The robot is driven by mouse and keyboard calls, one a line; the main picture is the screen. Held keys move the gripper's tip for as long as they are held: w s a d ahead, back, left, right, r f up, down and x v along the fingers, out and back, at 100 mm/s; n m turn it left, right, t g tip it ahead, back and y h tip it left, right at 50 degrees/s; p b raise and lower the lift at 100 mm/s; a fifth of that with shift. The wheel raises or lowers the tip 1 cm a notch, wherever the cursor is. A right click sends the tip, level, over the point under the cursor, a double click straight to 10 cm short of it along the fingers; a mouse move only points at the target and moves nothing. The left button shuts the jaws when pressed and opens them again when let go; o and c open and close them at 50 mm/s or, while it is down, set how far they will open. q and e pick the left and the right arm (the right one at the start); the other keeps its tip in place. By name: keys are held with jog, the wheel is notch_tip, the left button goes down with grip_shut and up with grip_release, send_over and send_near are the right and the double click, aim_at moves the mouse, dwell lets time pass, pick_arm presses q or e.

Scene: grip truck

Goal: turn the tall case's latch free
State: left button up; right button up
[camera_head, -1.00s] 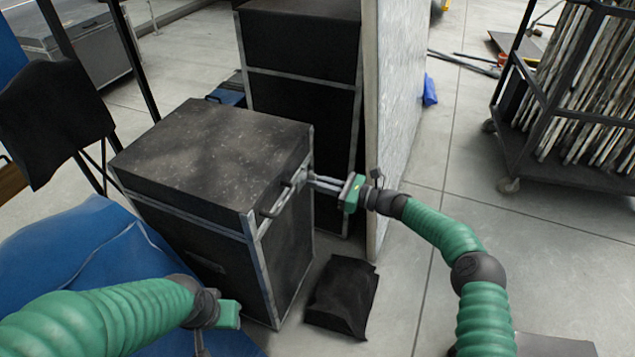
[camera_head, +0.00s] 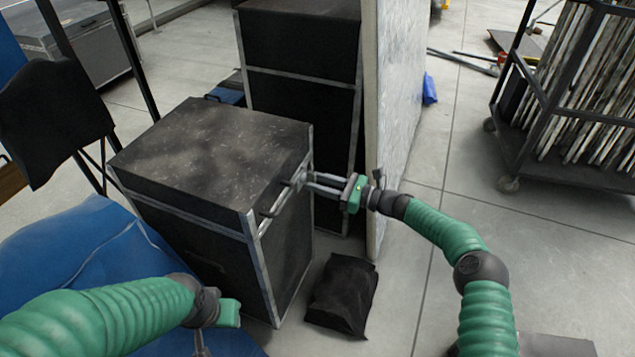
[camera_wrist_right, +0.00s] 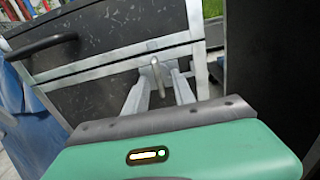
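The black case (camera_head: 200,240) with metal edging stands upright in the middle of the head view, lid shut. Its metal latch (camera_wrist_right: 157,72) shows in the right wrist view as a small upright lever on the pale edging. My right gripper (camera_head: 312,181) is at the case's right-hand side, near the top. In the wrist view its two fingers (camera_wrist_right: 160,88) stand apart on either side of the latch, with gaps visible. My left gripper (camera_head: 203,340) is low in the head view, away from the latch; its fingers are mostly hidden.
A dark handle (camera_wrist_right: 42,45) sits on the same case face, left of the latch. A taller black case (camera_head: 300,100) and a pale upright panel (camera_head: 398,110) stand behind. A black cloth bag (camera_head: 342,295) lies on the floor.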

jog(key=p+v, duration=0.4)
jog(key=v, duration=1.2)
jog(key=shift+d+f, duration=0.1)
jog(key=s+a+f+n+g+h, duration=0.2)
jog(key=s+a+n+g+h, duration=0.25)
jog(key=s, duration=0.25)
jog(key=s+a+f+n+g+h, duration=0.2)
jog(key=s+a+n+g+h, duration=0.15)
jog(key=s+n, duration=0.3)
jog(key=s+d+r+n+t+h, duration=0.2)
jog(key=s+d+r+n+h, duration=0.15)
jog(key=s+d+n, duration=0.4)
jog(key=s+d+r+n+t+h, duration=0.2)
jog(key=s+d+n+h, duration=0.25)
jog(key=s, duration=0.55)
notch_tip(320, 180, up, 27)
jog(key=p, duration=2.6)
jog(key=shift+s+a+h+p, duration=0.15)
jog(key=shift+s+h+p, duration=0.15)
jog(key=shift+s+p, duration=0.1)
